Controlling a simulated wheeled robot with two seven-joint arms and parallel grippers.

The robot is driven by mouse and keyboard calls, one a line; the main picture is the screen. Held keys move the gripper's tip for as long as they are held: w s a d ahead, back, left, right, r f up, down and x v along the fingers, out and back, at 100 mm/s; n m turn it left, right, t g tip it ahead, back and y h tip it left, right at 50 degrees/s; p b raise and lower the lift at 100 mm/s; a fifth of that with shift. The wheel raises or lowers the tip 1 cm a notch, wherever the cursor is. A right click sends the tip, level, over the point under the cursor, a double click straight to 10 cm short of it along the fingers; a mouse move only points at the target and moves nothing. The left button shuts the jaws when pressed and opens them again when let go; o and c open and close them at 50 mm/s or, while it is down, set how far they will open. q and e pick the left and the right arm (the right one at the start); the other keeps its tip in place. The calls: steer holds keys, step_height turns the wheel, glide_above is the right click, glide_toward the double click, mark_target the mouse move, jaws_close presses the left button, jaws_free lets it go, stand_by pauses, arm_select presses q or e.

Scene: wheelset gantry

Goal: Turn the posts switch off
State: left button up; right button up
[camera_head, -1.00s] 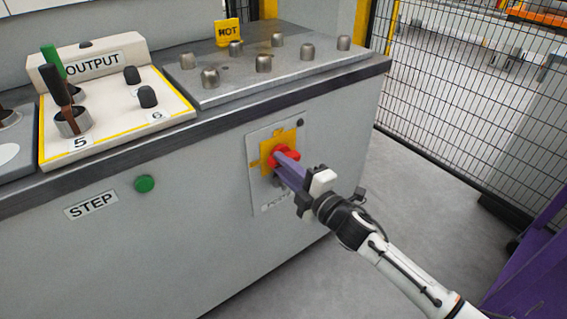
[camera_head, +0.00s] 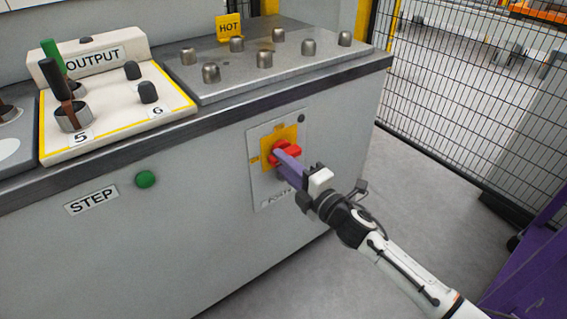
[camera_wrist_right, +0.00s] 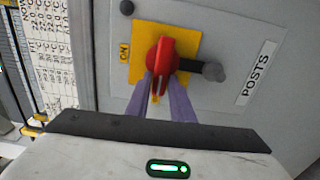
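The posts switch is a red rotary handle (camera_head: 289,149) on a yellow plate (camera_head: 284,134), set in a grey panel on the cabinet front. In the right wrist view the red handle (camera_wrist_right: 161,56) stands nearly upright in the picture, with the "ON" mark (camera_wrist_right: 124,52) to its left and the "POSTS" label (camera_wrist_right: 257,73) at right. My right gripper (camera_head: 282,160) has its purple fingers at the handle. In the right wrist view the fingertips (camera_wrist_right: 160,80) lie on both sides of its lower part and look closed on it. My left gripper is not in view.
A mesh fence (camera_head: 470,110) stands at right.

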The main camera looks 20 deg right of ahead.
steer(key=shift+o, duration=1.4)
arm_select(q)
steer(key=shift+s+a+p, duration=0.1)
steer(key=shift+p, duration=0.45)
arm_select(e)
steer(key=v, duration=1)
steer(key=shift+s, duration=0.15)
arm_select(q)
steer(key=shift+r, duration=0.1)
